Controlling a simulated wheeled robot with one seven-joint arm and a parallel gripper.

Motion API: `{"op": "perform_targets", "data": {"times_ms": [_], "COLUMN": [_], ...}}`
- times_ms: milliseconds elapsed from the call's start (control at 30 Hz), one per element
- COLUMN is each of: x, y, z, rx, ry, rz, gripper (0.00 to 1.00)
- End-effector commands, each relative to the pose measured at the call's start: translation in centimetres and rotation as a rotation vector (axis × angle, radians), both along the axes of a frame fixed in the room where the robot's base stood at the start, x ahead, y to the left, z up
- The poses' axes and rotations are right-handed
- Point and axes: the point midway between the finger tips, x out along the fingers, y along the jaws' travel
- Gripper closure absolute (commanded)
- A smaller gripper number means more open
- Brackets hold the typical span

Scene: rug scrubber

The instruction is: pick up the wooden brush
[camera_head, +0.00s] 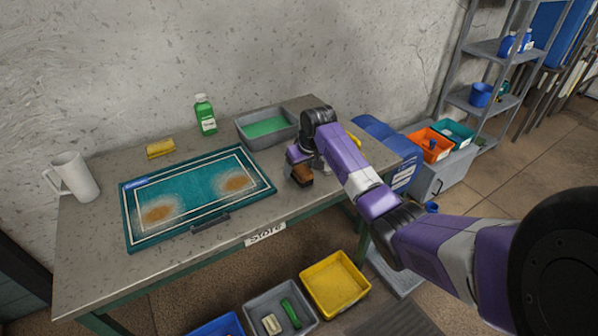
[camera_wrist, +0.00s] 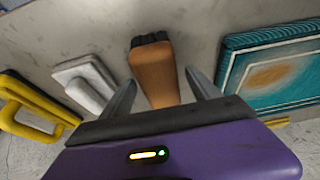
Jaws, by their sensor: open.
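The wooden brush (camera_head: 302,175) lies on the table to the right of the teal rug board, partly hidden by my gripper in the head view. In the wrist view the brown brush (camera_wrist: 155,75) with dark bristles at its far end lies between my two open fingers. My gripper (camera_wrist: 160,92) is open, with one finger on each side of the brush and a visible gap on both sides. In the head view my gripper (camera_head: 301,160) is right above the brush. I cannot tell whether the fingers touch the table.
The teal rug board (camera_head: 197,190) lies left of the brush. A grey tub of green liquid (camera_head: 266,127), a green bottle (camera_head: 205,114), a yellow sponge (camera_head: 160,148) and a white jug (camera_head: 73,177) stand behind or left. In the wrist view a white-grey tool (camera_wrist: 87,83) and yellow-handled tool (camera_wrist: 33,107) lie left.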

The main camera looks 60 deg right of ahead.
Motion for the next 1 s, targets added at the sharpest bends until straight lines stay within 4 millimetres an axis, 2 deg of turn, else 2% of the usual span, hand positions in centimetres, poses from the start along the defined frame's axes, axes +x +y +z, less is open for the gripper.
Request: {"op": "perform_targets", "data": {"times_ms": [167,500,533,867,1000], "x": [0.0,0.0,0.0,0.1,0.2], "y": [0.0,0.0,0.0,-0.1,-0.1], "z": [0.0,0.0,0.1,0.3,1.4], "rx": [0.000,0.000,-0.001,-0.002,-0.003], "ry": [0.000,0.000,-0.001,-0.001,-0.004], "rz": [0.000,0.000,0.000,0.000,0.001], "gripper": [0.29,0.96,1.00,1.00,1.00]}}
